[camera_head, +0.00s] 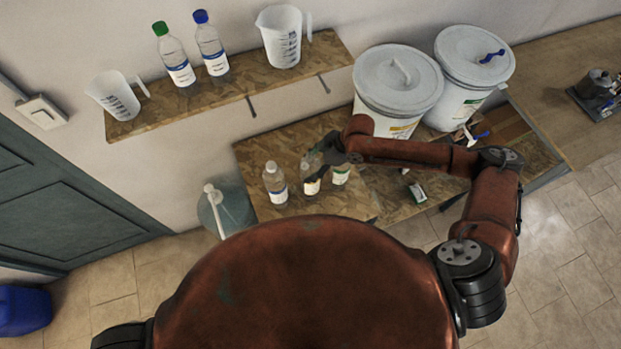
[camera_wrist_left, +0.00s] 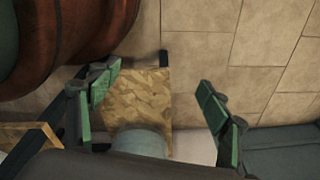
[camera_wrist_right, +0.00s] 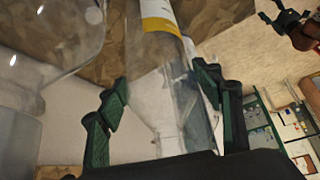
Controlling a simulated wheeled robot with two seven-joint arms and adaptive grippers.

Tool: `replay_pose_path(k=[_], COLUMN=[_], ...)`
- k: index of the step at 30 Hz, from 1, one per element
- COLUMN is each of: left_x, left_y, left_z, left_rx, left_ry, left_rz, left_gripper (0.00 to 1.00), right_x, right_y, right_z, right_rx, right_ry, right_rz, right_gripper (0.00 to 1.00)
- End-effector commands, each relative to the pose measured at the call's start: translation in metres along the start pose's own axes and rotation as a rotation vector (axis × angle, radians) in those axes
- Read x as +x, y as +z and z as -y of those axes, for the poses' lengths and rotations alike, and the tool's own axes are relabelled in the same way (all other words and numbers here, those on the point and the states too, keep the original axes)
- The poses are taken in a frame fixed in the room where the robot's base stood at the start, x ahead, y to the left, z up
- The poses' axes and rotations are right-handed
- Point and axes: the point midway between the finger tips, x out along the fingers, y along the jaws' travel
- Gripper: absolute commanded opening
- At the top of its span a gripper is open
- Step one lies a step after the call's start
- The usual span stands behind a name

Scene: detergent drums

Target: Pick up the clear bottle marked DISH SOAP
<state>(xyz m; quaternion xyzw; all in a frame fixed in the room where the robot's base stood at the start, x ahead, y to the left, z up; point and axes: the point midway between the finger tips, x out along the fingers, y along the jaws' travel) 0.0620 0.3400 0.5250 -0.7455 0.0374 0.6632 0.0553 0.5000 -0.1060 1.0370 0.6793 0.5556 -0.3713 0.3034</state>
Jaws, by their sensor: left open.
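Three clear bottles stand on the wooden bench: the left one (camera_head: 275,187) with a blue-marked label, the middle one (camera_head: 312,187) with a yellowish-marked label, the right one (camera_head: 341,177) with a green-marked label. Their words are too small to read. My right gripper (camera_head: 322,166) is at the top of the middle bottle. In the right wrist view, a clear bottle with a yellow-banded label (camera_wrist_right: 160,55) lies between the fingers of the right gripper (camera_wrist_right: 160,90). I cannot tell whether both fingers touch it. My left gripper (camera_wrist_left: 160,85) is open and empty.
A wall shelf (camera_head: 236,88) above holds two capped bottles (camera_head: 176,58) and two measuring jugs (camera_head: 282,38). Two large lidded white drums (camera_head: 398,85) stand behind my right arm.

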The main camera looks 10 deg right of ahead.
Motion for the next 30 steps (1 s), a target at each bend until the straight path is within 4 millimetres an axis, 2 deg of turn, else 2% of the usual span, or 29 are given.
replay_pose_path(k=[6,13,23,30], left_x=[-0.001,-0.001,0.001,0.015], left_y=[0.014,0.017,0.013,0.013], left_z=[-0.001,-0.002,-0.001,-0.002], left_rx=[-0.003,-0.004,-0.003,-0.002], left_ry=[0.001,0.001,0.001,0.001], left_rz=[0.018,0.022,0.017,0.014], left_gripper=[0.71,0.71,0.71,0.71], right_x=[0.0,0.0,-0.003,-0.026], right_y=[0.0,0.0,-0.002,-0.016], right_z=[0.0,0.0,-0.001,-0.001], right_rx=[0.0,0.0,0.0,-0.004], right_ry=[0.0,0.0,0.001,0.003], right_rz=[0.0,0.0,0.0,-0.001], right_gripper=[0.44,0.28,0.28,0.28])
